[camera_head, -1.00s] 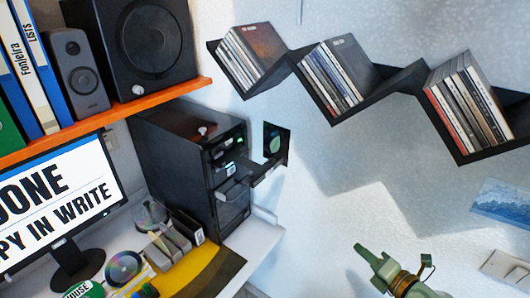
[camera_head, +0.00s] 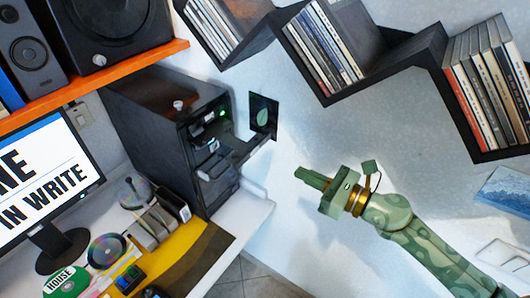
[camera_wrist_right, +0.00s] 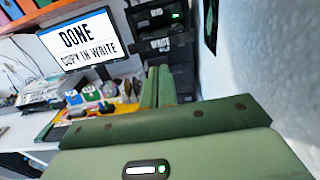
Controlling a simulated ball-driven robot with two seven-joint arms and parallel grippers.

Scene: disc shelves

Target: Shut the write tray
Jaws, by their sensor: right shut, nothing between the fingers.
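The dark computer tower (camera_head: 150,125) stands on the desk at the left of centre in the head view. A dark tray (camera_head: 252,150) sticks out of its front to the right, so it is open. Labels show on the tower's front in the wrist view, and the lower one (camera_wrist_right: 161,45) seems to read WRITE. My right gripper (camera_head: 303,172) is shut and empty, to the right of the tray and a little lower in the picture, apart from it. Its fingers (camera_wrist_right: 157,85) point toward the tower in the wrist view. Whether a disc lies in the tray cannot be told. My left gripper is not in view.
The monitor (camera_head: 45,185) reads DONE, COPY IN WRITE. Disc holders (camera_head: 155,220) and loose discs (camera_head: 107,250) lie before the tower. Zigzag wall shelves (camera_head: 375,75) with disc cases hang above my right arm. A small leaf picture (camera_head: 263,113) is behind the tray.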

